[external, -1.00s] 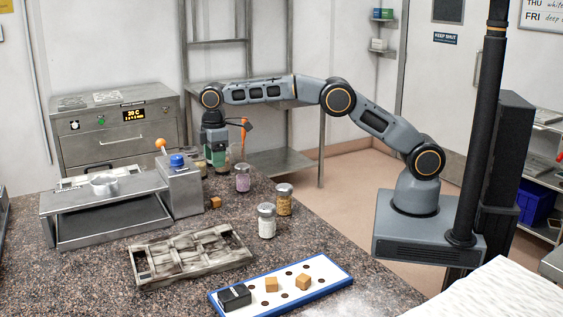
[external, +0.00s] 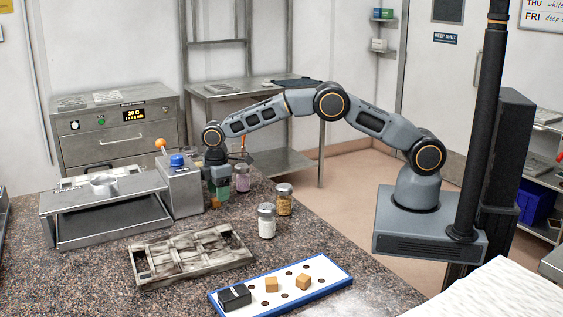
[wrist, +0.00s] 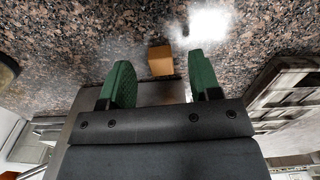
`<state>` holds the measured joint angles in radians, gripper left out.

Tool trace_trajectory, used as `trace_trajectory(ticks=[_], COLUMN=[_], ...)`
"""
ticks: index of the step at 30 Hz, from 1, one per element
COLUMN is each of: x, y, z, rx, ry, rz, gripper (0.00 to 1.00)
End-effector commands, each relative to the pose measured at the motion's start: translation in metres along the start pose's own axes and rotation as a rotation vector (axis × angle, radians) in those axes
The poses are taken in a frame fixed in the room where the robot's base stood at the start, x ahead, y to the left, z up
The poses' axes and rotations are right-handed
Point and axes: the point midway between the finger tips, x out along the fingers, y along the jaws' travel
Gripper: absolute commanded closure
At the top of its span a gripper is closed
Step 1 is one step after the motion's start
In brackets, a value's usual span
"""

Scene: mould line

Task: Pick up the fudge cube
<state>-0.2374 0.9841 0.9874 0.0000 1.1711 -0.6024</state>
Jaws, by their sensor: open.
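The fudge cube (external: 214,202), a small brown block, sits on the speckled counter beside the metal box with the blue cap. My gripper (external: 219,195) is low over the counter, right at the cube in the external view and partly overlapping it. In the wrist view the cube (wrist: 160,61) shows whole in the gap between the two green fingers of my gripper (wrist: 161,68), near their tips. Clear space shows on both sides of it. The gripper is open and holds nothing.
A metal box (external: 182,192) with an orange-knobbed lever stands just left of the gripper. Jars (external: 266,222) stand to the right. A grey mould frame (external: 190,257) and a blue-rimmed white board (external: 325,269) with two lighter cubes (external: 303,282) lie nearer the camera.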

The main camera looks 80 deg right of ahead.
Motion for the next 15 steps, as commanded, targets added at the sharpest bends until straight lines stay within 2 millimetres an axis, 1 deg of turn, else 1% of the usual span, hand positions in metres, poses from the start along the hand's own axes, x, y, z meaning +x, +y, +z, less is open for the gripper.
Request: trace_trajectory(ticks=[3, 6, 9, 15], x=[0.014, 0.021, 0.025, 0.026], y=[0.000, 0.000, 0.000, 0.000], z=[0.000, 0.000, 0.000, 0.000], rx=[0.000, 0.000, 0.000, 0.000], ry=[-0.002, 0.000, 0.000, 0.001], rz=[-0.001, 0.000, 0.000, 0.000], gripper=[0.43, 0.43, 0.43, 0.43])
